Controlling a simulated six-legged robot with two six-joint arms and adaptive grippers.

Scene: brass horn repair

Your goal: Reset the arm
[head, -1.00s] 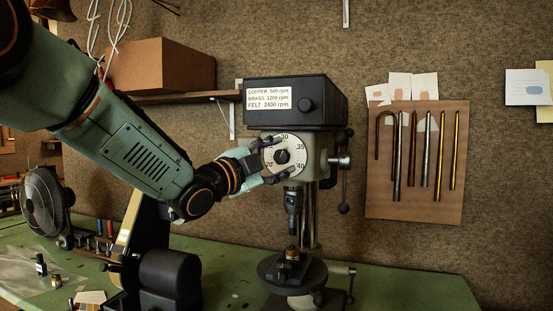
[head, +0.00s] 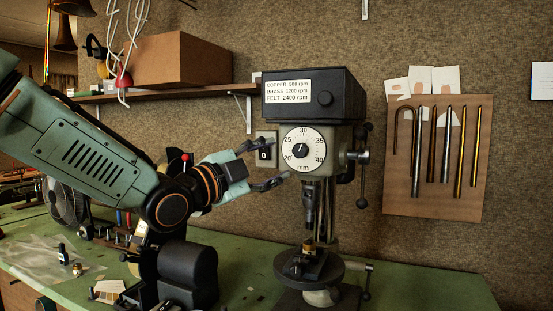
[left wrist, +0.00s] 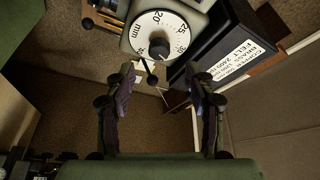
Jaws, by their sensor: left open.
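My left gripper (head: 266,163) is open and empty, just left of the drill press (head: 306,98). Its fingers point right towards the round white dial (head: 302,149) on the press front, apart from it as far as I can tell. The dial has a black centre knob and marks in mm. In the left wrist view the open fingers (left wrist: 160,72) have nothing between them, and the dial (left wrist: 160,38) lies beyond their tips. A small switch plate (head: 264,154) marked 0 shows just behind the fingers. My right gripper is not in view.
The press's round table (head: 309,268) and side levers (head: 362,180) stick out below and right. A board with several metal rods (head: 437,158) hangs at right. A shelf with a brown box (head: 180,60) is above my left arm. A fan and small bottles stand on the green bench at left.

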